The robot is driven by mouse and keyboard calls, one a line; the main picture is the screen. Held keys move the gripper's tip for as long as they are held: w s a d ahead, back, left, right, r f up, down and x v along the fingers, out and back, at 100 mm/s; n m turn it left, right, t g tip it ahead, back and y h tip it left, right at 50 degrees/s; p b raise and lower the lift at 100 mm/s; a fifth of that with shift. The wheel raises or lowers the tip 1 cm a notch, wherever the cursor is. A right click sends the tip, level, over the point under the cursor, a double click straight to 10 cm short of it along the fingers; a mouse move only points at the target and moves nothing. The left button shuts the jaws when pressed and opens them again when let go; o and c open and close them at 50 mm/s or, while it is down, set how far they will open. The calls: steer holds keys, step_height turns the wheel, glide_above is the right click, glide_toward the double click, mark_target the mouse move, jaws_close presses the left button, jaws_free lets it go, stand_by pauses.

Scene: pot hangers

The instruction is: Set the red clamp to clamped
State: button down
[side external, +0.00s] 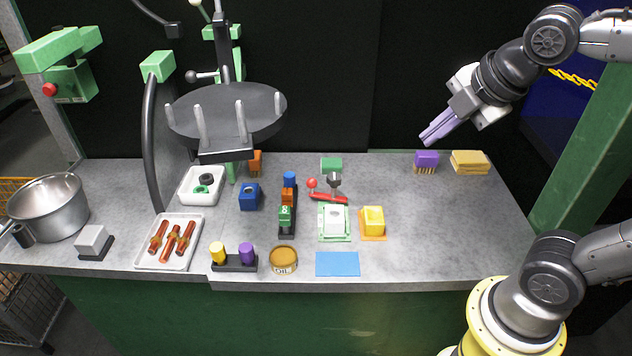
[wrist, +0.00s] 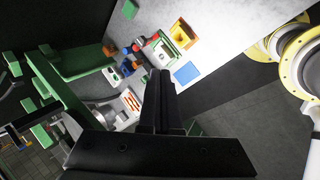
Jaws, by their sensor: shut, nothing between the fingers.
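The red clamp (side external: 328,198) is in the middle of the grey workbench, just behind a white block on a green base (side external: 334,221). It has a red bar lying low and a red ball knob (side external: 311,183) on its left side. In the wrist view the clamp (wrist: 152,39) is small, and its state is hard to read. My gripper (side external: 432,138) is high above the back right of the bench, far from the clamp. Its fingers are shut with nothing between them; they also show in the wrist view (wrist: 160,78).
A yellow block (side external: 373,220) stands right of the white block. A purple brush (side external: 426,160) and sponges (side external: 469,161) lie at the back right. A round dark rack (side external: 227,108) overhangs the left. The bench's right side is clear.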

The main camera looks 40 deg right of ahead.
steer(key=w+a+f+n+g, duration=0.1)
steer(key=w+a+f+n, duration=0.15)
steer(key=w+n, duration=0.5)
steer(key=w+a+f+n+g, duration=0.1)
steer(key=w+f+n, duration=0.2)
steer(key=w+n, duration=0.4)
steer(key=w+a+f+g, duration=0.1)
steer(key=w+a+f, duration=0.1)
steer(key=f, duration=0.4)
steer(key=shift+w+a+f+h, duration=0.3)
steer(key=shift+a, duration=0.3)
steer(key=shift+f, duration=0.1)
